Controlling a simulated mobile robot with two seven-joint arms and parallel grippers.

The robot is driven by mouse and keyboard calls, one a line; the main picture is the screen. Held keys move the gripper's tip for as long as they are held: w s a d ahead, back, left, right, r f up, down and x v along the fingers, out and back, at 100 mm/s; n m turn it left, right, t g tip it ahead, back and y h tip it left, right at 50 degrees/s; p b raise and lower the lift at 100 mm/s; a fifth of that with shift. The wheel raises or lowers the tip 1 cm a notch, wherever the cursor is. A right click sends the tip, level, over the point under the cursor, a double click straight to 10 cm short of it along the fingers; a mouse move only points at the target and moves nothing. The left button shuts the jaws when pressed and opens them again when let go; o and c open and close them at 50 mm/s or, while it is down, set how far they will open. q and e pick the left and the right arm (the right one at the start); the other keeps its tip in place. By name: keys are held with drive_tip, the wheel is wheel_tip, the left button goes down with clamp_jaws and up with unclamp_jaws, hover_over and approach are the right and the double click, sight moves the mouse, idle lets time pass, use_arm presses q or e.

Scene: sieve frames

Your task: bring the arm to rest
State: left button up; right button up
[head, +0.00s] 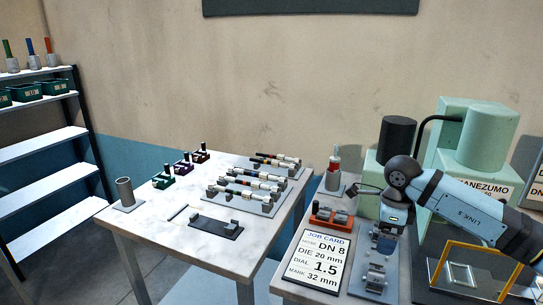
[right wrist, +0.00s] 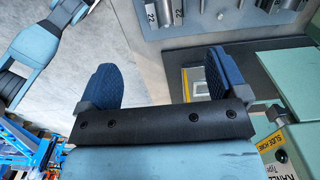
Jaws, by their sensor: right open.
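My right arm comes in from the right in the head view, above the right-hand bench. Its gripper (head: 386,232) hangs over the grey plate with metal fittings (head: 374,278) at the bench front. In the right wrist view the two blue pads of the right gripper (right wrist: 160,80) stand wide apart with nothing between them. The pads look clear of the bench things beyond them. My left gripper is in neither view.
The job card (head: 318,262), a red block holder (head: 331,217) and a green machine (head: 478,140) crowd the right bench (head: 290,272). A yellow frame (head: 440,262) stands right of the gripper. The left table (head: 160,225) holds racks of rods; shelves (head: 45,140) stand far left.

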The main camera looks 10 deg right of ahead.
drive_tip(key=s+a+m+t+y+p, duration=0.2)
drive_tip(key=s+a+m+y, duration=0.3)
drive_tip(key=a, duration=0.4)
drive_tip(key=s+a+f+m+t+y+p, duration=0.1)
drive_tip(key=s+a+m+y, duration=0.15)
drive_tip(key=a+y, duration=0.6)
drive_tip(key=s+a+m+t+y+p, duration=0.2)
drive_tip(key=s+a+m+y, duration=0.3)
drive_tip(key=a, duration=0.4)
drive_tip(key=s+d+f+m+t+h+p, duration=0.1)
drive_tip(key=s+d+f+m+t+h, duration=0.1)
drive_tip(key=m, duration=0.8)
drive_tip(key=s+d+f+m+t+h+p, duration=0.2)
drive_tip(key=s+d+f+m+h, duration=0.2)
drive_tip(key=s+f+m+h, duration=0.3)
drive_tip(key=s+d+f+m+t+h+p, duration=0.1)
drive_tip(key=s+d+f+m+h, duration=0.3)
drive_tip(key=f+m, duration=0.7)
drive_tip(key=s+m+h, duration=0.1)
drive_tip(key=m+h, duration=0.1)
drive_tip(key=m, duration=0.2)
drive_tip(key=shift+s+t+h, duration=0.2)
drive_tip(key=shift+t+h, duration=0.15)
drive_tip(key=shift+t, duration=0.05)
